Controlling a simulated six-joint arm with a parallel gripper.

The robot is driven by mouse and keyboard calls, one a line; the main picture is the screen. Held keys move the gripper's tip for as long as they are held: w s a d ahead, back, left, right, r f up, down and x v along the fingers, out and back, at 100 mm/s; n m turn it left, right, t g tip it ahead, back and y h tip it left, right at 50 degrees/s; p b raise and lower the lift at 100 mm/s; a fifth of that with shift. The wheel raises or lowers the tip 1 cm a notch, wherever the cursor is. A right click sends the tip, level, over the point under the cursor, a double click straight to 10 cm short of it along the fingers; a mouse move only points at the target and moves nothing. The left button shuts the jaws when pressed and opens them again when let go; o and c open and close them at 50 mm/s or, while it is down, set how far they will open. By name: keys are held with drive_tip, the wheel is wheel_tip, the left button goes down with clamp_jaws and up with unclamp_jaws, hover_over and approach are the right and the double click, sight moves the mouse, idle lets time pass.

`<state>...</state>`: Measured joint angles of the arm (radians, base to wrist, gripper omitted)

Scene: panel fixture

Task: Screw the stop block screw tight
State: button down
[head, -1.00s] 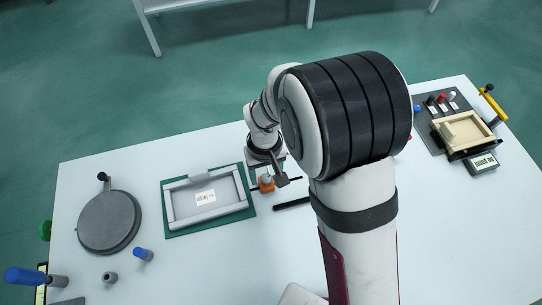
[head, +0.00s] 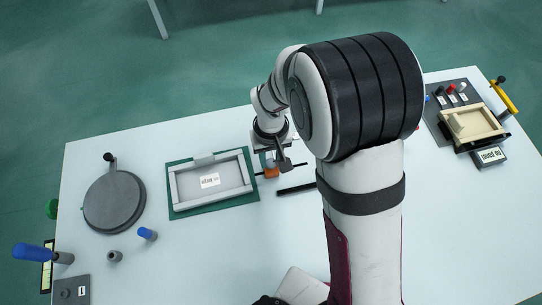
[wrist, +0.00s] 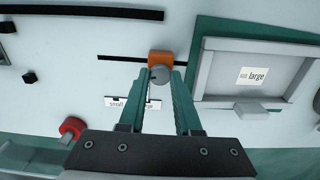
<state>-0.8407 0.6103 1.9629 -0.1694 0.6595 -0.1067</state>
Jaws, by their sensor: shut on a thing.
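The orange stop block (wrist: 161,57) sits on a thin black rail (wrist: 115,59) beside the grey-framed panel fixture (wrist: 208,70). Its screw has a round grey head (wrist: 160,74) on the side facing my gripper. My gripper (wrist: 163,77) has its two teal fingers closed on the screw head, one on each side. The screw's shank and thread are hidden. In the head view the stop block (head: 271,173) shows just below my gripper, right of the fixture; the screw is too small to make out there.
A label reading "small" (wrist: 118,102) lies partly behind a finger; a "large" label (wrist: 252,76) is in the fixture. A black bar (head: 297,189) lies near the block. A round grey plate (head: 114,202) stands left, a beige tray (head: 473,128) far right. The front table is largely clear.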

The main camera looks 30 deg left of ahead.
drive_tip(key=m, duration=0.3)
drive_tip(key=shift+m, duration=0.4)
drive_tip(key=m, duration=0.4)
drive_tip(key=shift+m, duration=0.3)
drive_tip(key=m, duration=0.4)
drive_tip(key=shift+m, duration=0.3)
drive_tip(key=m, duration=1.3)
drive_tip(key=shift+m, duration=0.3)
drive_tip(key=m, duration=0.4)
drive_tip(key=shift+m, duration=2.1)
